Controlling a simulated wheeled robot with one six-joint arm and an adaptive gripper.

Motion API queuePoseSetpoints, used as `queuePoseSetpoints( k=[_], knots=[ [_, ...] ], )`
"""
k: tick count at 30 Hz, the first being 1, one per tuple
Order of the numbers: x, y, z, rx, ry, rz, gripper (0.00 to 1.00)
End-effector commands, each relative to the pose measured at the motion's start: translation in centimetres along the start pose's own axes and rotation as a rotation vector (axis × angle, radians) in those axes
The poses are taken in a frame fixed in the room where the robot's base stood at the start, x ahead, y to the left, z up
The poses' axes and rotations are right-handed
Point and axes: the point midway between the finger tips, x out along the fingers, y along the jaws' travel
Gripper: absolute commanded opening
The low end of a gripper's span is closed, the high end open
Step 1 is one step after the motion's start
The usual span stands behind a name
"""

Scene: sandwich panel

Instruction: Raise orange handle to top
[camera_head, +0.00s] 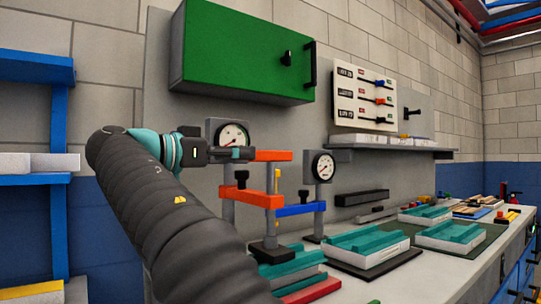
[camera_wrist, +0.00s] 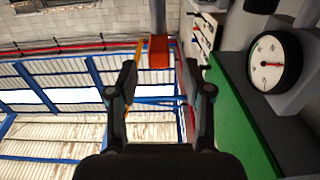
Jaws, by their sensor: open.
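An orange bar (camera_head: 270,155) lies across the top of a press-like stand on the bench, with a second orange bar (camera_head: 250,198) below it. An orange-red piece on a grey post also shows in the wrist view (camera_wrist: 159,54), beyond and between my fingertips. My gripper (camera_head: 240,153) is beside the left end of the upper bar in the head view. Its fingers are apart in the wrist view (camera_wrist: 159,72), with nothing held between them. I cannot tell whether it touches the bar. My arm hides part of the stand's left side.
A blue bar (camera_head: 300,209) on a similar stand is just right. Round gauges (camera_head: 322,166) stand behind. A green cabinet (camera_head: 240,55) hangs above, left of a white slider panel (camera_head: 362,97). Teal-topped blocks (camera_head: 366,240) occupy the bench.

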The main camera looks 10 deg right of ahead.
Motion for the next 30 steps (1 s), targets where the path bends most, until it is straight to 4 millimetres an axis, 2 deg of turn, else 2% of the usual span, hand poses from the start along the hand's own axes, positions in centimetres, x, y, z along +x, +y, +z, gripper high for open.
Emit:
queuePoseSetpoints(
  k=[1,6,12,18,27,30],
  knots=[
    [1.1,0.1,-0.1,0.001,0.000,0.004,0.50],
    [4.3,0.1,-0.1,-0.001,0.000,0.004,0.50],
    [7.2,0.1,-0.1,0.000,0.001,0.005,0.50],
    [8.4,0.1,0.0,0.000,0.000,0.003,0.50],
    [8.5,0.1,0.0,0.000,0.000,0.002,0.50],
    [8.5,0.1,0.0,0.000,0.000,0.002,0.25]
  ],
)
